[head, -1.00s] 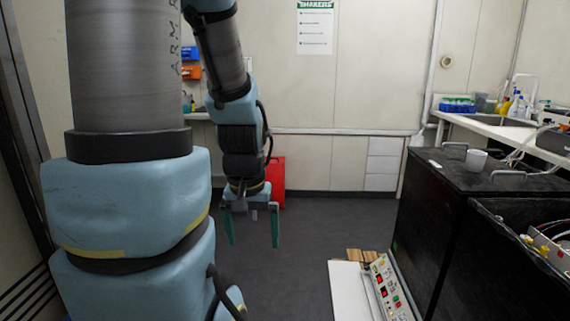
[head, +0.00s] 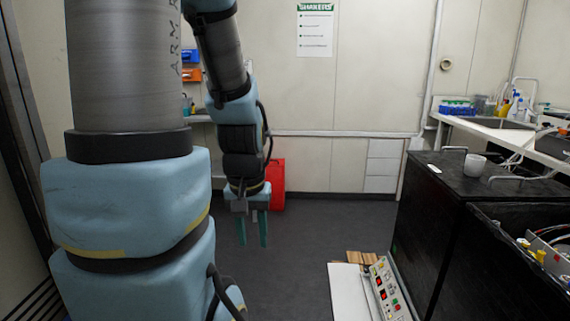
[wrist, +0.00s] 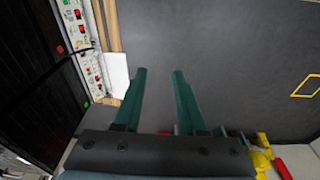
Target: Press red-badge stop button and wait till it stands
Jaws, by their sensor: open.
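A pale control panel (head: 390,290) with small red displays and red and green buttons shows at the bottom of the head view, at the foot of a black cabinet. In the wrist view, panels with buttons (wrist: 90,72) line the left side; one has a larger red button (wrist: 79,14). Which button bears the red badge is too small to tell. My gripper (head: 253,240) hangs with its green fingers down over the floor, left of the panel and apart from it. In the wrist view its fingers (wrist: 159,72) are apart with nothing between them.
The black cabinet (head: 450,200) stands at right with a white mug (head: 475,165) on top. An open black box (head: 520,245) with cables is nearer. A white board (head: 349,292) lies beside the panel. A red case (head: 276,186) stands behind my gripper. The middle floor is clear.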

